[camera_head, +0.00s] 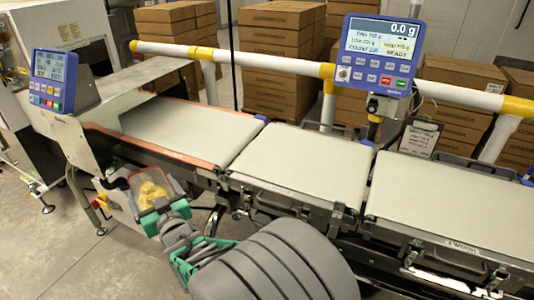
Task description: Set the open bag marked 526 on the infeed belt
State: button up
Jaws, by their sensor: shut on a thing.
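My gripper (163,212), with green fingers, is shut on a clear bag (150,187) with yellow contents. The bag is held in front of the belt line, at the left, apart from the belts. No number on it can be read. Three pale belt sections run left to right: a left belt (190,133) with an orange-red edge, a middle belt (300,160) and a right belt (450,200). All three are bare. I cannot read a label that tells which is the infeed belt.
A blue display reading 0.0 g (377,55) stands behind the belts. A smaller blue panel (60,80) and a metal housing (135,85) stand at the left. A yellow-and-white rail (260,60) runs behind. Stacked cartons (280,50) fill the back.

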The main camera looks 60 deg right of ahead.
jog(key=s+d+r+m+g+h+p, duration=0.1)
jog(key=s+d+r+m+h, duration=0.15)
jog(key=d, duration=0.35)
jog(key=s+d+r+m+g+h+p, duration=0.1)
jog(key=s+d+r+h, duration=0.15)
jog(key=d, duration=0.35)
jog(key=s+d+r+m+g+h+p, duration=0.1)
jog(key=s+d+r+m+g+h, duration=0.2)
jog(key=s+d, duration=0.45)
jog(key=s+d+r+m+g+h+p, duration=0.1)
jog(key=s+d+r+m+g+h, duration=0.25)
jog(key=s, duration=0.75)
jog(key=s+d+r+m+g+h+p, duration=0.1)
jog(key=s+d+r+m+g+p, duration=0.2)
jog(key=s+d+g, duration=0.45)
jog(key=w+d+f+t+b, duration=0.1)
jog(key=w+d+f+b, duration=0.2)
jog(key=w+d+f, duration=0.6)
notch_tip(320, 180, down, 3)
jog(key=shift+d+f+t, duration=0.2)
jog(key=shift+d+t, duration=0.1)
jog(key=shift+t, duration=0.1)
jog(key=shift+f+y, duration=0.25)
